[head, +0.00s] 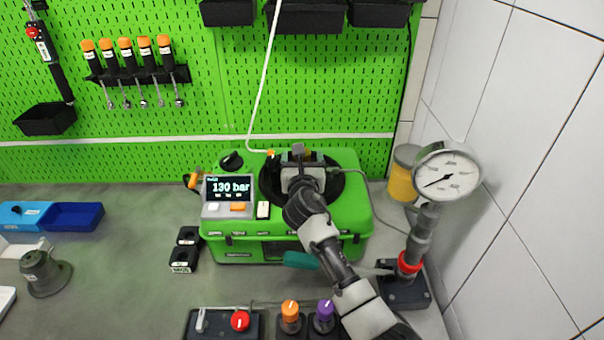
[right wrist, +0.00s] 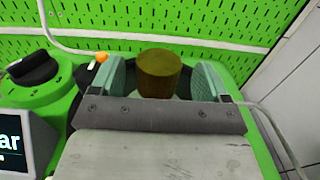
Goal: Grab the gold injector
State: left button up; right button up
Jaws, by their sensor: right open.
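The gold injector (right wrist: 160,74) shows in the right wrist view as a short, dark gold cylinder standing upright in the top of the green test machine (head: 350,215). My right gripper (right wrist: 162,68) is open, with one teal finger on each side of the injector. Gaps show between the fingers and the injector, and its lower part is hidden behind the gripper's body. In the head view my right gripper (head: 300,156) is over the machine's round black opening and hides most of the injector. My left gripper is not in view.
The machine's display (head: 228,188) reads 130 bar. A pressure gauge (head: 447,172) stands at the right, near a yellow jar (head: 402,178). Orange (head: 290,312) and purple (head: 324,312) knobs stand in front.

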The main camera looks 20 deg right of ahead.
jog(key=shift+x, duration=0.95)
jog(key=shift+a+f, duration=0.1)
jog(key=shift+c, duration=0.2)
jog(key=shift+s, duration=0.1)
jog(key=shift+c, duration=1.3)
grip_shut()
